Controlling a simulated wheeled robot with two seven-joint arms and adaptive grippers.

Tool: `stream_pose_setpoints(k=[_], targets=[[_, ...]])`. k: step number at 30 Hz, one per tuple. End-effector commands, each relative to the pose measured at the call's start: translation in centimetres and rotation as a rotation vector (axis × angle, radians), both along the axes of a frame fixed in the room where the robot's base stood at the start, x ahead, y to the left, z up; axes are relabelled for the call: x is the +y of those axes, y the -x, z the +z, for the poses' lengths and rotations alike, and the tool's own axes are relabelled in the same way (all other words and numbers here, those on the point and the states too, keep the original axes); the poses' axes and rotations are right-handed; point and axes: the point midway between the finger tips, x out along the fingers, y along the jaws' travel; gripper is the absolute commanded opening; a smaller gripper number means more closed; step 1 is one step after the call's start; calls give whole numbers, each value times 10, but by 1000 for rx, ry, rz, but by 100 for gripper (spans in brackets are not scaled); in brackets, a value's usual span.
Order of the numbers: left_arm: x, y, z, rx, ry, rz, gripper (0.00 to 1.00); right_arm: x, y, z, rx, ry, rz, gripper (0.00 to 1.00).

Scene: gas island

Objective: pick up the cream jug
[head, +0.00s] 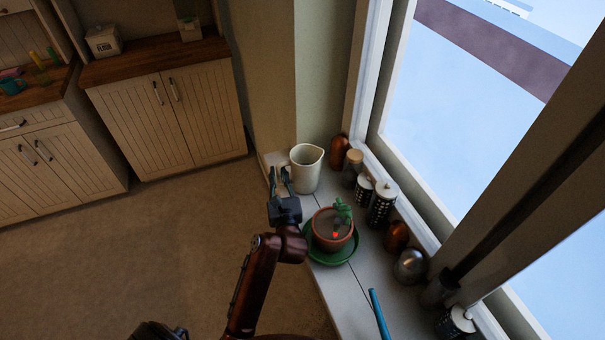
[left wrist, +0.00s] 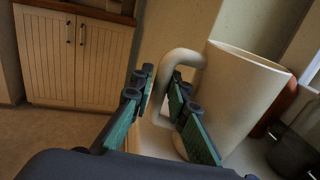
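The cream jug (head: 306,170) stands upright on the white window sill, at its far end by the wall. In the left wrist view the jug (left wrist: 238,95) fills the right side, with its handle (left wrist: 180,58) toward my gripper. My left gripper (head: 281,180) is open at the handle side of the jug. In the left wrist view its green-padded fingers (left wrist: 160,100) stand on either side of the handle's lower part, with space between them. I cannot tell whether a finger touches the handle. My right gripper is not in view.
A potted plant (head: 333,229) on a green saucer (head: 333,257) stands close beside my left gripper. Several jars and shakers (head: 382,203) line the window side of the sill (head: 349,288). A blue stick-like object (head: 379,313) lies nearer. Cabinets (head: 170,118) stand across the open floor.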

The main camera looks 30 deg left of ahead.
Motion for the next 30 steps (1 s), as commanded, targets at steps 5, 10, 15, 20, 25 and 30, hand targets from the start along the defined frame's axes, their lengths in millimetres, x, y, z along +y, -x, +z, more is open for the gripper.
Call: stream_pose_setpoints(k=[5,10,15,20,25,30], targets=[[0,0,0,0,0,0,1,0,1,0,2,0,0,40],[-1,-1,0,0,0,-1,0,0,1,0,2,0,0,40],[-2,-1,0,0,0,-2,0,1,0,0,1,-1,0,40],[-2,-1,0,0,0,-3,0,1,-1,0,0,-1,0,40],[-3,-2,0,1,1,-4,0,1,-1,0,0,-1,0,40],[-3,-2,2,-6,-1,-6,0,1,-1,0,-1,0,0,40]])
